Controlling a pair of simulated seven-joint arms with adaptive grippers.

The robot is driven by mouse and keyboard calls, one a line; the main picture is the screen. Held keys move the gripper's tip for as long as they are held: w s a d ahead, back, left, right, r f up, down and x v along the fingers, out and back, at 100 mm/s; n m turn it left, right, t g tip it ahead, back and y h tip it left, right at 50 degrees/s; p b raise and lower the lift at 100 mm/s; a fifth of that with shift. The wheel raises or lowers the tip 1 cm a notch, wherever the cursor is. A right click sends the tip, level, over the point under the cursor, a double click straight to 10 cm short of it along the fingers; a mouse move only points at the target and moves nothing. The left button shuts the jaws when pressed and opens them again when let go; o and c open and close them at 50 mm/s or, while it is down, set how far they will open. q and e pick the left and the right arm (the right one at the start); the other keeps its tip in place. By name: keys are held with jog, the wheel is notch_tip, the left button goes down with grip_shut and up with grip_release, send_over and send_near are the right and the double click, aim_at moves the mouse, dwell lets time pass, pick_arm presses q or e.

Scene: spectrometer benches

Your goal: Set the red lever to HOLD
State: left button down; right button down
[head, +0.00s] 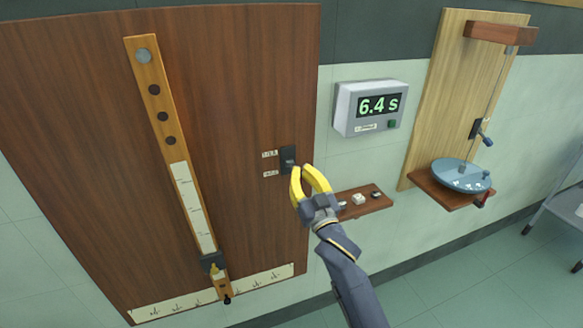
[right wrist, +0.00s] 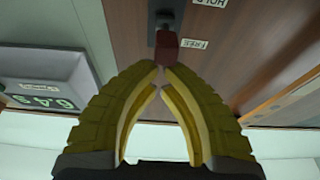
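The red lever (right wrist: 166,46) shows in the right wrist view, on a dark switch plate (head: 288,159) on the wooden panel. Its red knob is level with the FREE label (right wrist: 194,44); the HOLD label (right wrist: 208,3) lies farther up that inverted picture. In the head view the labels are too small to read and the knob's red does not show. My right gripper (head: 302,168) is in front of the plate's lower end. Its yellow fingertips (right wrist: 160,67) are almost together, right at the knob's near end, with nothing clearly between them. Whether they touch it I cannot tell. My left gripper is out of view.
A timer (head: 369,107) reading 6.4 s hangs right of the panel. A small shelf (head: 378,203) with little items is just right of my right gripper. A slanted wooden track (head: 163,128) is on the panel. A round blue dish (head: 461,174) sits farther right.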

jog(key=shift+f, duration=0.1)
notch_tip(320, 180, up, 4)
jog(key=s, duration=0.2)
jog(key=s+d+f, duration=0.3)
jog(key=s+f, duration=0.3)
jog(key=f, duration=0.1)
jog(key=shift+s+f, duration=0.15)
jog(key=shift+f, duration=0.1)
dwell(0.5)
